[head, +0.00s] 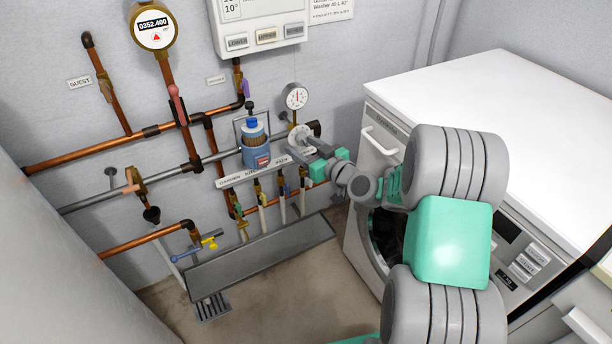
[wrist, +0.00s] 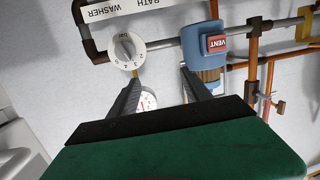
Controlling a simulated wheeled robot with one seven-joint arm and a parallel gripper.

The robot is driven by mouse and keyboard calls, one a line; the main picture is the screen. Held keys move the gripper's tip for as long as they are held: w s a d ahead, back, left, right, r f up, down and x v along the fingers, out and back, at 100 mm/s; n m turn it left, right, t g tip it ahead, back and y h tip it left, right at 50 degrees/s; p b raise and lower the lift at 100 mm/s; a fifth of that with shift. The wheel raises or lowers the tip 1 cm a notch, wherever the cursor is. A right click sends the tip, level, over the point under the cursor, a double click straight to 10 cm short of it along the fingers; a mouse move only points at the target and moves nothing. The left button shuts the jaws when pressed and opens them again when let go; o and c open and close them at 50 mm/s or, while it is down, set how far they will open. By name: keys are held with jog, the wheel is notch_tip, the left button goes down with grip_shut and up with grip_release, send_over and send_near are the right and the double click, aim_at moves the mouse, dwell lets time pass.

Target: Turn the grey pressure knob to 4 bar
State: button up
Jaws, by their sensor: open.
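The pressure knob (wrist: 127,50) shows in the wrist view as a round white dial with a grey grip and black numbers on its rim. In the head view the dial (head: 298,133) is partly covered by my gripper. The knob's exact setting is too small to read surely. My gripper (wrist: 159,73) is open, with nothing visible between its fingers. Its left finger tip appears just below the dial's right side, its right finger by the blue filter; I cannot tell whether either touches. A pressure gauge (head: 295,96) is above the knob in the head view; its reading is unclear.
A blue filter housing (head: 255,148) marked VENT stands close beside the knob. Copper and grey pipes (head: 90,152) with valves cross the wall. A white washing machine (head: 480,90) stands at the right. A grey drain trough (head: 262,255) lies below.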

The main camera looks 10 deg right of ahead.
jog(key=m+t+h+b, duration=0.1)
jog(key=m+t+b, duration=0.1)
send_near(306, 144)
jog(key=w+a, duration=0.2)
jog(key=shift+t+h, duration=0.3)
jog(key=x, duration=0.7)
jog(key=shift+w+d+f, duration=0.15)
jog(key=shift+w+d, duration=0.15)
jog(key=shift+w, duration=0.2)
grip_shut()
